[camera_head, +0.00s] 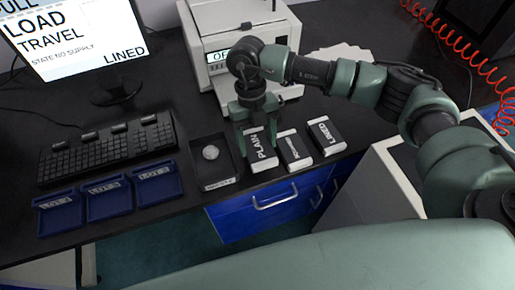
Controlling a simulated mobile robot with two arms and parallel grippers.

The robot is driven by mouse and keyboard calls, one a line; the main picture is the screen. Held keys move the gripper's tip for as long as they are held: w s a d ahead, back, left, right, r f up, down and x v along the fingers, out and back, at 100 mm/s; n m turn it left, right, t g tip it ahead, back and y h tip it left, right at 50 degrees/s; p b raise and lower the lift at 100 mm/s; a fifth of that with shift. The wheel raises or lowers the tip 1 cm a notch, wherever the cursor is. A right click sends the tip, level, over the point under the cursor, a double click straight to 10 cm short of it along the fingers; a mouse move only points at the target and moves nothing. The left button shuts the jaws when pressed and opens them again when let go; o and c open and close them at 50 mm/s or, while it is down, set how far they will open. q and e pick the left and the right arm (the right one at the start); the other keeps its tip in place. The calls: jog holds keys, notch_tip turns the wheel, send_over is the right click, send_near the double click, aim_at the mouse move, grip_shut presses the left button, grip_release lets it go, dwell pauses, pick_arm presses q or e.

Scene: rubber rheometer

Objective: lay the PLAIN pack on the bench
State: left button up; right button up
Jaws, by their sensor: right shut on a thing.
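The PLAIN pack (263,150), white with a black label, is at the left end of a row of packs near the bench's front edge. My right gripper (256,124) comes down over its rear end and is shut on it, with the fingers at its sides. Whether the pack touches the bench (330,85) or is slightly raised is unclear. A second pack (294,149) with small, unreadable lettering and the LINED pack (326,135) lie to its right. My left gripper is out of view.
A dark tray (231,178) holding a pale round piece (210,152) is just left of the PLAIN pack. Several blue trays (108,202), a keyboard (108,149) and a monitor (75,35) are further left. A white instrument (208,42) stands behind.

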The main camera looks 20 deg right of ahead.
aim_at(256, 143)
jog(key=x, duration=0.3)
jog(key=shift+w+f+p, duration=0.3)
jog(key=shift+f, duration=0.5)
jog(key=shift+w, duration=0.1)
jog(key=shift+f, duration=0.1)
jog(key=shift+f, duration=0.15)
jog(key=o, duration=1.5)
